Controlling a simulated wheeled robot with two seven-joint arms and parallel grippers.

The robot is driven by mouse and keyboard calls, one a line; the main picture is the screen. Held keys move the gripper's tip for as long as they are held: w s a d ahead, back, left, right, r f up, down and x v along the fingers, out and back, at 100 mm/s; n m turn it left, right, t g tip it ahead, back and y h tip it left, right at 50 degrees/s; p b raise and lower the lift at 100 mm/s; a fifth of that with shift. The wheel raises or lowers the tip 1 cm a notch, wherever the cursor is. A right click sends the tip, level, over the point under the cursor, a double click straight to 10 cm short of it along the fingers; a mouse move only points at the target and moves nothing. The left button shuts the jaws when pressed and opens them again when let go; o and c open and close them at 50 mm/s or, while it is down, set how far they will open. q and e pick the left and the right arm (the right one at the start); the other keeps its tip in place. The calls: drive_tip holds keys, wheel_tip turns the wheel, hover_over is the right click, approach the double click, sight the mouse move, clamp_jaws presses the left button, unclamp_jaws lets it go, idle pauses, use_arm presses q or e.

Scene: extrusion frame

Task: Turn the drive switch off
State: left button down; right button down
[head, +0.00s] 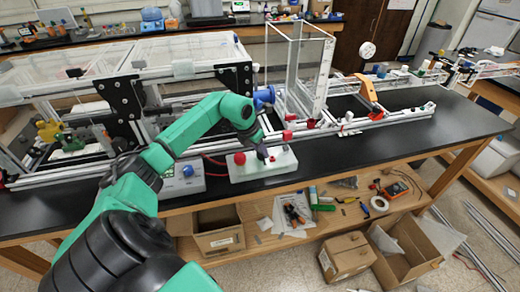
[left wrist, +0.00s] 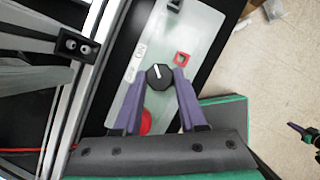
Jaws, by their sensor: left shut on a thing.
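The drive switch is a dark knob (left wrist: 158,77) with a white pointer mark, on a pale control box (head: 284,164). In the left wrist view my left gripper (left wrist: 159,82) has its two fingers on opposite sides of the knob, shut on it. The white mark points roughly toward the top of that view. In the head view the left gripper (head: 263,153) is over the box and hides the knob. A dark and green part at the right edge of the wrist view looks like my right gripper (left wrist: 298,130).
A red mushroom button (head: 240,158) is left of the gripper on the box. A red square part (left wrist: 182,58) is near the knob. A grey-blue unit (head: 183,178) stands left of the box, and the extrusion frame (head: 375,118) runs behind. The black bench is clear at right.

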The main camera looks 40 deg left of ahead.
use_arm(q)
drive_tip(key=n+y+b, duration=0.1)
drive_tip(key=n, duration=0.3)
drive_tip(key=shift+w+d+y, duration=0.1)
drive_tip(key=shift+y, duration=0.3)
drive_tip(key=n, duration=0.2)
drive_tip(key=n+g+y+b, duration=0.1)
drive_tip(key=n, duration=0.2)
drive_tip(key=shift+w+d+y+b, duration=0.1)
drive_tip(key=shift+d+y+b, duration=0.05)
drive_tip(key=shift+y+b, duration=0.15)
drive_tip(key=n, duration=0.2)
drive_tip(key=n+g+y+b, duration=0.1)
drive_tip(key=n, duration=0.1)
drive_tip(key=shift+w+d+n+g, duration=0.1)
drive_tip(key=shift+n+g, duration=0.2)
drive_tip(key=shift+w+n+g, duration=0.1)
drive_tip(key=shift+n+g, duration=0.7)
drive_tip(key=shift+n, duration=1.3)
drive_tip(key=shift+c, duration=2.3)
unclamp_jaws()
drive_tip(key=shift+y, duration=0.3)
